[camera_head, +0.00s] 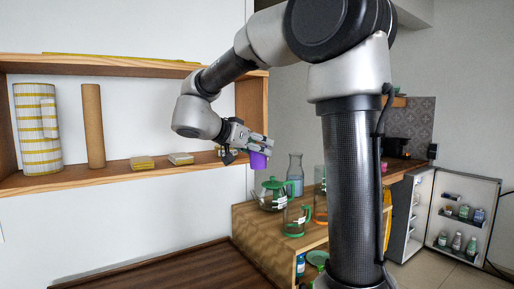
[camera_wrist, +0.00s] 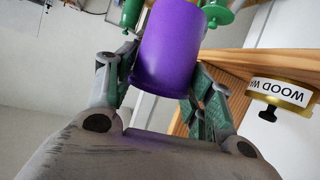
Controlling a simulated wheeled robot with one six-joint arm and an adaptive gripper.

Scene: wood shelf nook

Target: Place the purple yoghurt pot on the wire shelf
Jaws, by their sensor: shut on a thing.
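The purple yoghurt pot (camera_head: 258,161) is held up in the air, just beyond the right end of the wooden wall shelf. My gripper (camera_head: 250,146) is shut on it. In the wrist view the pot (camera_wrist: 170,45) sits between the two fingers of my gripper (camera_wrist: 165,76), with its far part running out at the top edge. I cannot make out a wire shelf in either view.
The wooden wall shelf (camera_head: 100,182) holds a striped cylinder (camera_head: 38,130), a cardboard tube (camera_head: 93,125) and small tins. A labelled tin (camera_wrist: 283,93) is close by my gripper. Below right, a wooden counter (camera_head: 262,237) carries glassware. An open fridge door (camera_head: 462,215) stands at right.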

